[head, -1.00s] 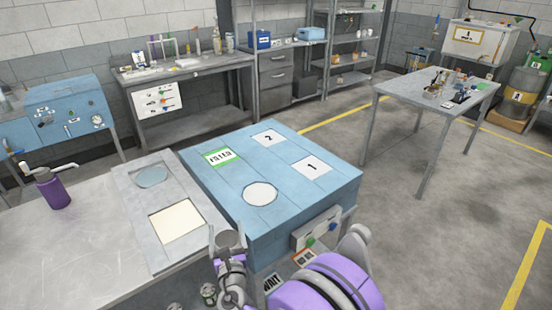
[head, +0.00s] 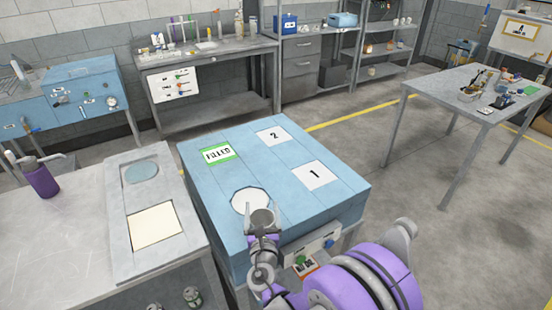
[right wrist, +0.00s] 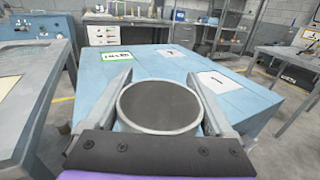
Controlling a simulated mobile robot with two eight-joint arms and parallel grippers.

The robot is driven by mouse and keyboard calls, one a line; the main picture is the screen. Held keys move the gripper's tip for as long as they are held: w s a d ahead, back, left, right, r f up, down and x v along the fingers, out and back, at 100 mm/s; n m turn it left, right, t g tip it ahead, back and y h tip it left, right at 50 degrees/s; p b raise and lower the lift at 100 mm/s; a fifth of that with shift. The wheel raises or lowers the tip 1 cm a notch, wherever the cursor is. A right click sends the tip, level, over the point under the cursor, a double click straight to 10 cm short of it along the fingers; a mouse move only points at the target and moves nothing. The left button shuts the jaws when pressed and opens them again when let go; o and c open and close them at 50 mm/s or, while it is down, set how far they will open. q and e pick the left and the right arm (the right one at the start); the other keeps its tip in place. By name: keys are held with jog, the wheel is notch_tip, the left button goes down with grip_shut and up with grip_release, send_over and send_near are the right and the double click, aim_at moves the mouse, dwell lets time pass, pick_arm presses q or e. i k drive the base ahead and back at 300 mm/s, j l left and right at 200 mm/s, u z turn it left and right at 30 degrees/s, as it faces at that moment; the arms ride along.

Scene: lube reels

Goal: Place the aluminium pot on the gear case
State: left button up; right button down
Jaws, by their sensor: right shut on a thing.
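The aluminium pot (right wrist: 160,106) is a round grey vessel with a dark top, held between the two fingers of my right gripper (right wrist: 166,100) in the right wrist view. In the head view my right gripper (head: 262,220) is shut on the pot (head: 263,216), at the near edge of the white round patch. The gear case (head: 225,270) is the big light blue box, and its top bears this white round patch (head: 249,200), a green-edged label and white squares marked 1 and 2. I cannot tell whether the pot touches the top. My left gripper is not in view.
A steel bench (head: 75,225) with a purple pump bottle (head: 40,178) and a panel with a cream square (head: 155,226) stands at the left. Small cans (head: 192,297) sit below. A cluttered table (head: 500,112) stands at the right. Much of the blue top is clear.

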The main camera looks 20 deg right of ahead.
aim_at(289, 192)
jog(key=i+l, duration=0.2)
jog(key=l, duration=0.15)
jog(key=i+l, duration=0.2)
jog(key=l, duration=0.15)
jog(key=i+l, duration=0.2)
jog(key=l, duration=0.2)
jog(key=z, duration=0.05)
